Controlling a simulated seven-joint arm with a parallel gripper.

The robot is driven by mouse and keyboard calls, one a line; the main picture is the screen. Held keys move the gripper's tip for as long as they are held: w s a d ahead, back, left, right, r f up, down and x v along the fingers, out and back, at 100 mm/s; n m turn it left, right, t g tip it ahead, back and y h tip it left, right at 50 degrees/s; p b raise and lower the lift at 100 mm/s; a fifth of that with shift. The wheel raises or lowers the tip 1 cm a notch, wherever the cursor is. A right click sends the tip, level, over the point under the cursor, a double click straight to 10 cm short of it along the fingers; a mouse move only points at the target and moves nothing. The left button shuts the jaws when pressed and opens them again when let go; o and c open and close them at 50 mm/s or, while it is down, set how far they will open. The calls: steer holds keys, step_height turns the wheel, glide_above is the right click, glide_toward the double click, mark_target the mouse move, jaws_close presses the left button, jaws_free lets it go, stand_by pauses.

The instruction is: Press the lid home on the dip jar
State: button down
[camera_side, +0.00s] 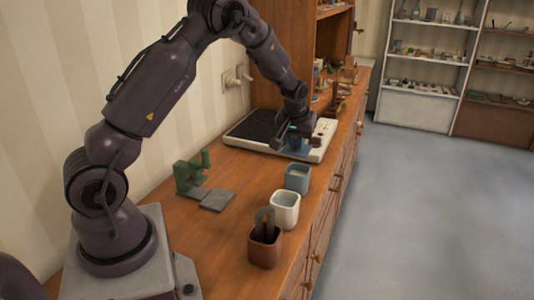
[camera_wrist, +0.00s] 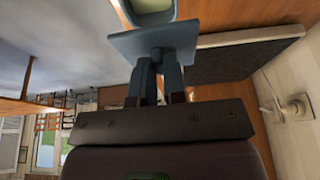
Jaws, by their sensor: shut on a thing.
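My gripper (camera_side: 294,134) is at the far part of the counter, shut on a flat blue lid (camera_side: 291,151). In the wrist view the square lid (camera_wrist: 152,40) sits at the end of my gripper's fingers (camera_wrist: 160,82). The grip point itself is partly hidden. The dip jar (camera_side: 297,179) is a blue-grey square pot with pale contents, standing open on the counter nearer the base than the lid. Its open top (camera_wrist: 152,8) shows at the upper edge of the wrist view, apart from the lid.
A white cup (camera_side: 285,211) and a brown pot (camera_side: 264,250) with dark upright pieces stand in line near the counter's right edge. A green device (camera_side: 189,178) sits to the left. A black-topped pale slab (camera_side: 247,138) lies beneath and beside my gripper.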

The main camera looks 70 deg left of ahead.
mark_target(298, 155)
steer(key=shift+w+r, duration=0.5)
steer(key=shift+r, duration=0.1)
steer(key=shift+s+f+t, duration=0.15)
steer(key=shift+t, duration=0.15)
steer(key=shift+d, duration=0.1)
steer(key=shift+f, duration=0.1)
steer(key=shift+f, duration=2.8)
steer(key=shift+f, duration=0.75)
steer(key=c, duration=1.1)
jaws_free()
